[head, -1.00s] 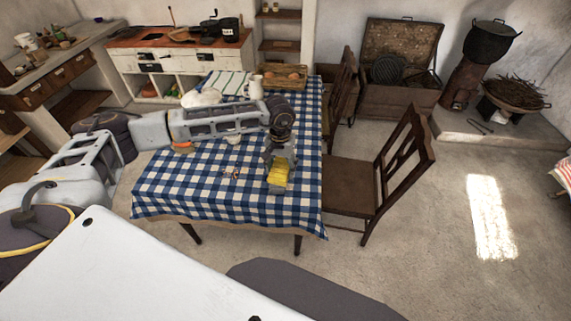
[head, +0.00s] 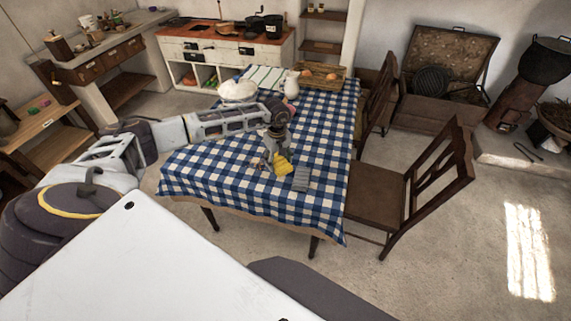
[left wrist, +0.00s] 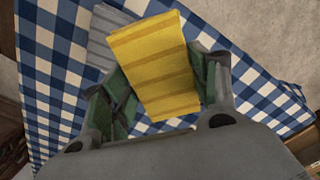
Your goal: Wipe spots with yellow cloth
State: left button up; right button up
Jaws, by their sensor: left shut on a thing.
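The yellow cloth (head: 283,167) is in my left gripper (head: 276,153), low over the checked tablecloth near the table's front half. In the left wrist view the striped yellow cloth (left wrist: 155,60) lies between the two fingers of the left gripper (left wrist: 165,84), which are shut on it. I cannot tell whether the cloth touches the table. A small dark, reddish mark (head: 258,164) shows on the tablecloth just left of the gripper; it is partly unclear. My right gripper is not in view.
A grey cloth (head: 301,178) lies just right of the yellow one. The blue checked table (head: 220,185) holds a white bowl (head: 238,90), a white jug (head: 291,85) and a tray (head: 337,84) at the back. A wooden chair (head: 400,195) stands at the right side.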

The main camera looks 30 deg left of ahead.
pick_arm(q)
jog(key=a+n, duration=0.1)
jog(key=n, duration=0.1)
jog(key=a+f+n, duration=0.1)
jog(key=a+n, duration=0.1)
jog(key=w+a+n, duration=0.1)
jog(key=a+n, duration=0.1)
jog(key=shift+a+f+b, duration=0.15)
jog(key=shift+f+b, duration=0.15)
jog(key=a+f+m, duration=0.1)
jog(key=a+m, duration=0.6)
jog(key=m, duration=1)
jog(key=w+a+f+m, duration=0.1)
jog(key=a+m, duration=0.7)
jog(key=m, duration=0.9)
jog(key=shift+w+f+b, duration=0.15)
jog(key=shift+w+b, duration=0.05)
jog(key=shift+b, duration=0.2)
